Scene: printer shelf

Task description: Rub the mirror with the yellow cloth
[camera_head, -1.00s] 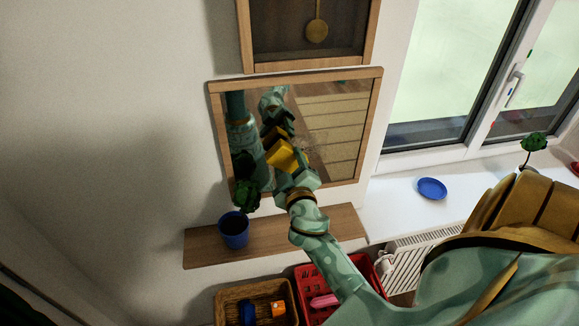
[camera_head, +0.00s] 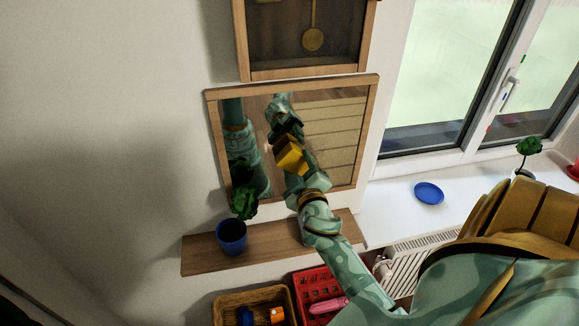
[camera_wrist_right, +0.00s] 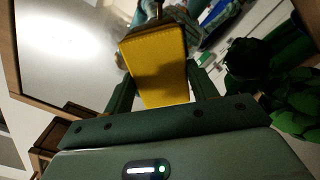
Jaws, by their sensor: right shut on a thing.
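The mirror (camera_head: 335,130) hangs on the wall in a wooden frame, above a narrow shelf. It also fills much of the upper wrist view (camera_wrist_right: 75,45). My right gripper (camera_head: 297,166) is in front of the lower middle of the glass, shut on the yellow cloth (camera_head: 290,155). In the wrist view the cloth (camera_wrist_right: 158,70) is a thick yellow block between the two fingers. The cloth is at or very near the glass; I cannot tell if it touches. The mirror reflects my arm and gripper. My left gripper is not directly in view.
A blue pot (camera_head: 232,237) with a green plant stands on the wooden shelf (camera_head: 275,243), left of my arm. A pendulum clock (camera_head: 310,45) hangs above the mirror. A wicker basket (camera_head: 222,309) and red crate (camera_head: 305,280) are below. A blue plate (camera_head: 429,193) lies on the windowsill.

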